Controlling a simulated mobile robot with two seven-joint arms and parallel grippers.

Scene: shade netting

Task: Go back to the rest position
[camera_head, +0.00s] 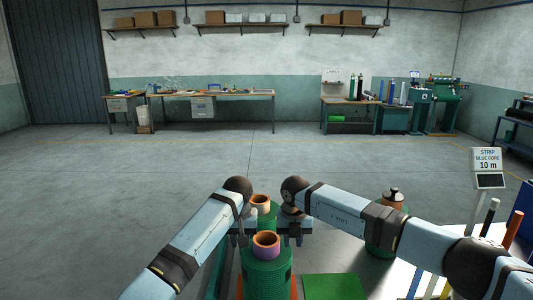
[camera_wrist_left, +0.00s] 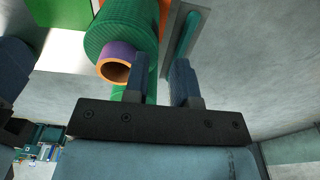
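Both my arms reach forward over the front of the head view. My left gripper (camera_head: 240,238) points down beside the green netting rolls, partly hidden by its arm; the left wrist view shows its two fingers (camera_wrist_left: 163,82) apart with nothing held. A green roll with a purple and orange core (camera_head: 266,270) stands upright in front, close to the left gripper; it also shows in the left wrist view (camera_wrist_left: 118,28). My right gripper (camera_head: 292,240) points down to the right of the rolls, its fingers apart and empty. Another green roll with an orange core (camera_head: 261,203) stands behind, between the grippers.
A green roll with a dark-capped top (camera_head: 388,238) stands under my right arm. A sign (camera_head: 487,165) reads "STRIP BLUE CORE 10 m". Upright coloured tubes (camera_head: 512,229) stand at the right. A green sheet (camera_head: 335,287) lies in front. Workbenches (camera_head: 235,96) line the far wall; the floor between is clear.

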